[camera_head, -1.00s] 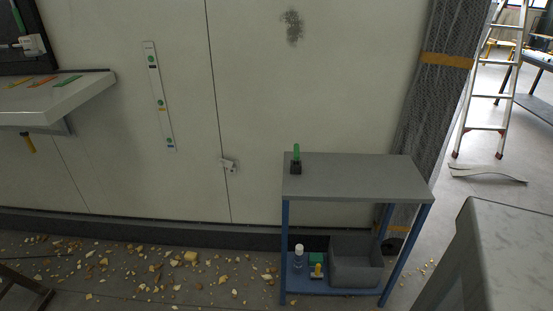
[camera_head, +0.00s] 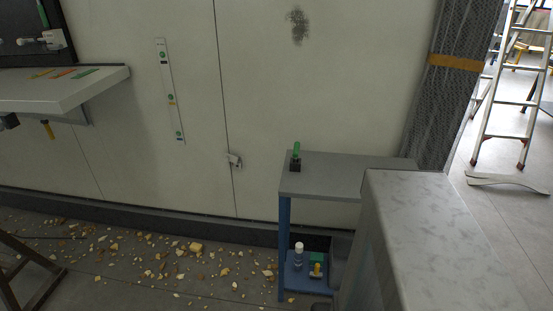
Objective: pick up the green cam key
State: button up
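A small green key (camera_head: 297,149) stands upright in a dark square base (camera_head: 295,165) at the back left of the grey top of a blue-legged side table (camera_head: 320,180). Another green item (camera_head: 84,72) lies flat on the wall shelf at the far left, beside orange and yellow ones; I cannot tell whether it is a key. My gripper is not in view.
A pale marbled block or counter (camera_head: 450,230) in the right foreground hides the table's right part. A bottle (camera_head: 298,256) and small items sit on the lower shelf. Yellowish rubble (camera_head: 180,260) litters the floor at left. A ladder (camera_head: 510,90) stands at the back right.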

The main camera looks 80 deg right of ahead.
aim_at(296, 151)
jog(key=u, duration=0.95)
jog(key=k, duration=1.6)
jog(key=z, duration=0.65)
jog(key=k, duration=0.85)
jog(key=u, duration=0.05)
